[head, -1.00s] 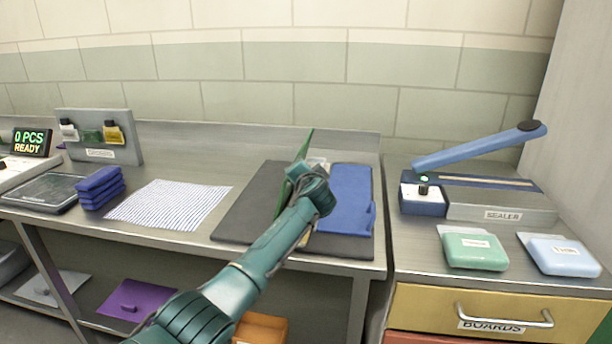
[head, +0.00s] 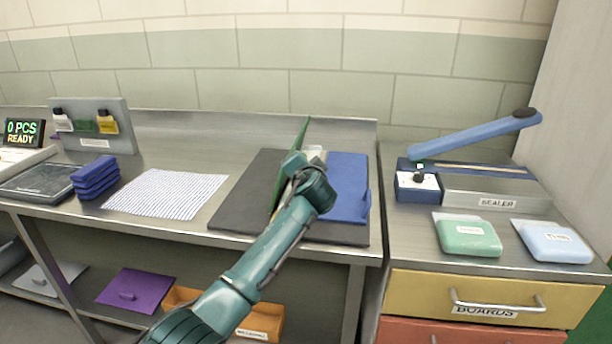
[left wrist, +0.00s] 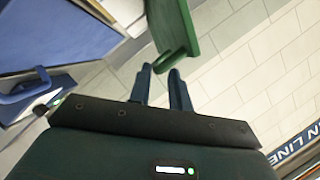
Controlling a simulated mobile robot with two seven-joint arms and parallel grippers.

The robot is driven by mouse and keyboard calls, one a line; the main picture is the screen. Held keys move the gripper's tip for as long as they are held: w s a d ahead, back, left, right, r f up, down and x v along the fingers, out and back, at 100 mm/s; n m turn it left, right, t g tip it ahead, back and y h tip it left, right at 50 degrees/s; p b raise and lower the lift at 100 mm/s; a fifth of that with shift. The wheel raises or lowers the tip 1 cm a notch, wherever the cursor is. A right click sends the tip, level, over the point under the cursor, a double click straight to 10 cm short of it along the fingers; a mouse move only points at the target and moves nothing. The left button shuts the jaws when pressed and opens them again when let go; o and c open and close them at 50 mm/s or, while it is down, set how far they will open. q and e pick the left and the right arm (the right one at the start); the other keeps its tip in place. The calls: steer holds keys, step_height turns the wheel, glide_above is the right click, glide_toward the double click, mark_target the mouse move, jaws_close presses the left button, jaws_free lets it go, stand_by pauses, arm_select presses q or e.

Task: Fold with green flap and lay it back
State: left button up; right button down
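The green flap (head: 301,137) stands steeply raised above the dark mat (head: 245,185), leaning slightly right at its top. In the left wrist view the green flap (left wrist: 177,25) ends in a tab between the fingertips of my left gripper (left wrist: 161,71), which looks shut on it. In the head view my left gripper (head: 293,168) is at the flap, partly hidden by my wrist. A blue panel (head: 347,180) with a side tab lies flat on the mat's right; it also shows in the left wrist view (left wrist: 70,45). A pale piece (head: 313,153) shows between them, mostly hidden. My right gripper is out of view.
A striped sheet (head: 167,192) and stacked blue pouches (head: 96,178) lie left of the mat. A sealer (head: 495,195) with its blue lever raised stands right, behind a green pouch (head: 467,237) and a pale blue pouch (head: 553,241).

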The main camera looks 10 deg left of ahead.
arm_select(q)
steer(key=v, duration=0.9)
steer(key=shift+f, duration=0.15)
steer(key=shift+a, duration=0.1)
steer(key=shift+c, duration=0.6)
